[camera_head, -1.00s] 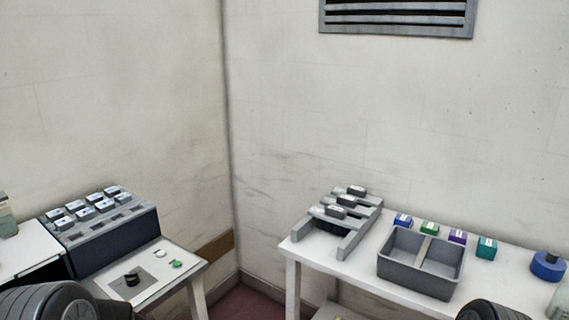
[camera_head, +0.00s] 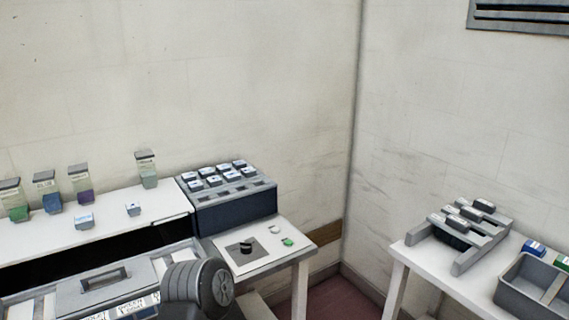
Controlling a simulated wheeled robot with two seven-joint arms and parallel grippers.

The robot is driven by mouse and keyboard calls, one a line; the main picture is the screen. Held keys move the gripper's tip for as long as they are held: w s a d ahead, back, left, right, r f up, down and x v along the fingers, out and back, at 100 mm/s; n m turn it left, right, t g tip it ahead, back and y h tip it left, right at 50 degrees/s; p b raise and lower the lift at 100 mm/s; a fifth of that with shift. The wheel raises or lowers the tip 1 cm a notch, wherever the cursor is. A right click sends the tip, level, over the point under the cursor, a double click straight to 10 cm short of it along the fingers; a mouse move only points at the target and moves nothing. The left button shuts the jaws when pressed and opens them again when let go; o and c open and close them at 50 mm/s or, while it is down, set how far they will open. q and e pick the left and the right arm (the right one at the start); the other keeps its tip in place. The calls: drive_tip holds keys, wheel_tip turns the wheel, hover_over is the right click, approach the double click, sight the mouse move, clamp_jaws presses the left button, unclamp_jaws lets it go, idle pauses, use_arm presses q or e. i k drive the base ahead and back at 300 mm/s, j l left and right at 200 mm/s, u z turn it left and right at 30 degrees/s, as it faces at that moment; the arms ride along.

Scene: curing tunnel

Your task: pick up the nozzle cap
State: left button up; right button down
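A small black round piece (camera_head: 247,246) sits on a dark grey square (camera_head: 237,252) on the small white table (camera_head: 270,258). A small white piece (camera_head: 274,229) and a small green piece (camera_head: 288,242) lie to its right. Each could be the nozzle cap; I cannot tell for certain which one is. A dark rounded part of my own arm shows at the bottom, in front of the table's left side. Neither gripper's fingers are in view.
A dark rack (camera_head: 235,209) with several labelled blocks stands behind the small table. Several coloured jars stand on a white shelf (camera_head: 110,228) at left. A second white table (camera_head: 408,257) at right holds a grey rack (camera_head: 468,262) and a grey divided bin (camera_head: 512,296).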

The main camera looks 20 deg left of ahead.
sight(83, 222)
drive_tip(key=u, duration=2)
